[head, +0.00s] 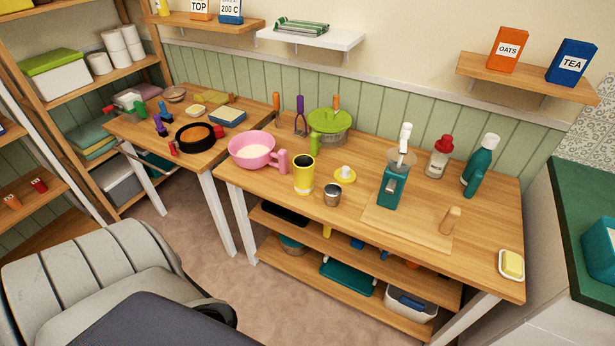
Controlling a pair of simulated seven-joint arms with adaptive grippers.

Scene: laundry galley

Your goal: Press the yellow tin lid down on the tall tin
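The tall tin (303,177) is a yellow cylinder with a pale band. It stands upright on the wooden worktable (425,262), with its dark open top showing. The yellow lid (340,180), with a white knob, lies on the table just right of the tall tin and apart from it. A short metal tin (332,196) stands in front, between the two. Neither of my grippers is in view.
A pink bowl (251,160) with a handle stands left of the tall tin. A green-lidded pot (327,143) is behind. A teal dispenser (390,190) stands right, beyond the lid. A grey padded chair (85,265) fills the lower left.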

